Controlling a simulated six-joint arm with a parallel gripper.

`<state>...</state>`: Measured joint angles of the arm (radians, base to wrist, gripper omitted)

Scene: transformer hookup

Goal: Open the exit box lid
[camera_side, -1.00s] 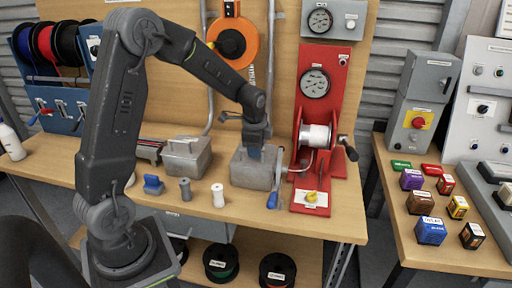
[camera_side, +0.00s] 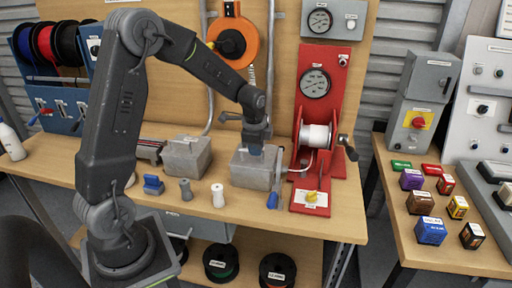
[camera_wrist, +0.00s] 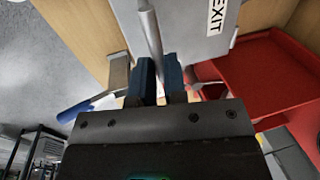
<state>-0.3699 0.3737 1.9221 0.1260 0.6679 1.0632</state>
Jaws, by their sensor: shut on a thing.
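The grey metal exit box (camera_side: 252,175) stands on the wooden bench, left of the red reel stand. In the wrist view its grey surface with the "EXIT" label (camera_wrist: 216,15) shows at the top. My gripper (camera_side: 256,149) is at the top of the box. In the wrist view its two blue fingers (camera_wrist: 160,80) are shut around a thin grey bar (camera_wrist: 150,30), which looks like the lid's handle. I cannot tell how far the lid is raised.
The red reel stand (camera_side: 328,105) with its crank is close on the right. A blue-handled tool (camera_side: 272,200) lies just right of the box's front. A second grey box (camera_side: 187,158) stands to the left. Small blue, grey and white parts stand on the front left of the bench.

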